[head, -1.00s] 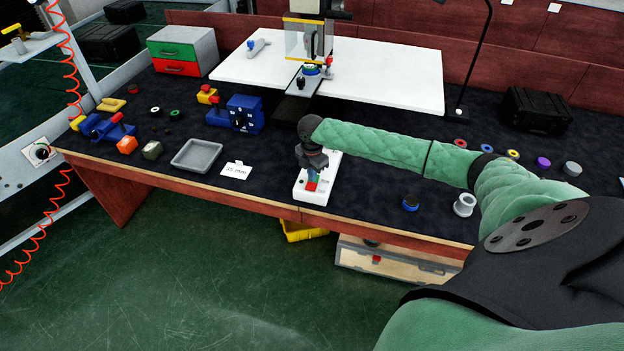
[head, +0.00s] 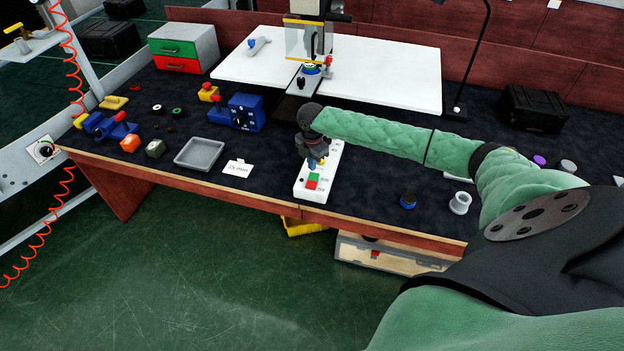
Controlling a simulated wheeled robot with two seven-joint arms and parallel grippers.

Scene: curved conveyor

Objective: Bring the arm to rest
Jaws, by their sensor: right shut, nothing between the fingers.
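My right arm, in a green quilted sleeve, reaches in from the right across the bench in the head view. Its gripper (head: 316,163) points down over a white control box (head: 313,196) with a green and a red button. The fingers are shut and empty, and they appear above the box's far half; whether they touch it I cannot tell. The green and red buttons at the near end are uncovered. My left gripper is not in view.
On the dark bench (head: 240,190) are a grey tray (head: 200,154), a paper card (head: 237,169), a blue device (head: 240,112) and a grey ring (head: 460,203). A machine stands on a white table (head: 400,85) behind. A black case (head: 535,108) is at the right.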

